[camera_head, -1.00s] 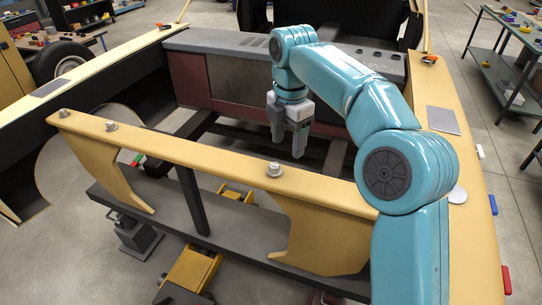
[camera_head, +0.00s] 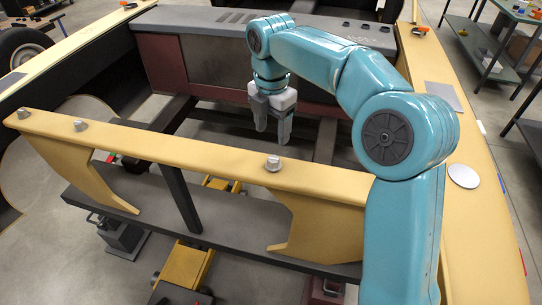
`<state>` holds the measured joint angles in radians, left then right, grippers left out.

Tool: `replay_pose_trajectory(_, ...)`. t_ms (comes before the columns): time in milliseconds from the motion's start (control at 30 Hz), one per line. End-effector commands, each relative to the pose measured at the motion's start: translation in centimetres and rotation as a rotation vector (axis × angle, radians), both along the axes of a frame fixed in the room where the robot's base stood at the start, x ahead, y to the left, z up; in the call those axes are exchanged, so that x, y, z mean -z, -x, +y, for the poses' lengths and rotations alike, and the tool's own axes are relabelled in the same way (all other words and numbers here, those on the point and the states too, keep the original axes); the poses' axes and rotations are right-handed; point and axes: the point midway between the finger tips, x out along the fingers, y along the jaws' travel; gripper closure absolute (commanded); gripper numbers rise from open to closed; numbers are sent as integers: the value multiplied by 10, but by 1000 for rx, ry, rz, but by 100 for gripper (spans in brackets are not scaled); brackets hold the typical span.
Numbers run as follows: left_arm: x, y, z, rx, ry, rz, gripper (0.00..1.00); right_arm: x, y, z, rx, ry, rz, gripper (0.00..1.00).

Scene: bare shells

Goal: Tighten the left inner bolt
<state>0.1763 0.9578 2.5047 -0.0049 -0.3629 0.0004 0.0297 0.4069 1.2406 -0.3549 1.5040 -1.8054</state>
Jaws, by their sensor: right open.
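A yellow beam (camera_head: 180,149) runs across the view with three grey bolts on its top. One bolt (camera_head: 23,113) is at the far left end, one (camera_head: 80,125) a little further in, and one (camera_head: 272,163) right of the middle. My right gripper (camera_head: 271,138) hangs fingers down, open and empty, behind the right-hand bolt in the picture and apart from it. My right arm comes in from the right and hides part of the beam's right end. My left gripper is not in view.
A dark grey box (camera_head: 200,72) stands behind the beam. A yellow side rail (camera_head: 490,190) runs along the right, with a white disc (camera_head: 463,175) on it. Yellow jacks (camera_head: 184,266) stand on the floor below. Shelving (camera_head: 485,45) is at the back right.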

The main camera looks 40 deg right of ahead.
Motion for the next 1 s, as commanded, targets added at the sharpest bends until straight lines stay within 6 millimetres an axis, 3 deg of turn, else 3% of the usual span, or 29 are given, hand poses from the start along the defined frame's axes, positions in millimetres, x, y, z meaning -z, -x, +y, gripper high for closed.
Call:
replay_pose_trajectory(33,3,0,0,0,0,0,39,15,2,-1,1,0,5,39)
replay_pose_trajectory(200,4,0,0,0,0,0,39,52,1,-1,2,-1,6,39)
replay_pose_trajectory(400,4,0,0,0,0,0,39,82,-1,-1,0,1,4,39)
replay_pose_trajectory(800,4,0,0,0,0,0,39,93,-4,-1,0,0,2,39)
replay_pose_trajectory(833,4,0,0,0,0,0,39,93,-4,-1,0,0,2,42)
replay_pose_trajectory(1000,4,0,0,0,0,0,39,93,-4,-1,0,0,2,95)
